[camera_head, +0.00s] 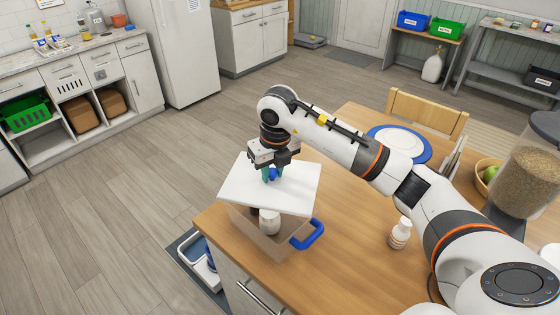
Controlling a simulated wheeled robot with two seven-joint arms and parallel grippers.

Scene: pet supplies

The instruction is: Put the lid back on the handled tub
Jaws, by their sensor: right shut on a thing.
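My right gripper (272,173) points down and is shut on the blue knob of the white square lid (298,196). The lid is held over the handled tub (262,243), a see-through brownish box with a blue handle (309,235) on its right side. The lid hides the tub's far part and most of its rim. I cannot tell whether the lid touches the rim. A white container (270,222) shows in the tub, with a dark thing beside it. My left gripper is out of view.
The tub stands near the left corner of the wooden table (350,262). A white bottle (401,233) stands to its right. A white plate on a blue one (401,141), a fruit bowl (488,171) and a large kibble container (526,172) are farther right. The table between tub and bottle is clear.

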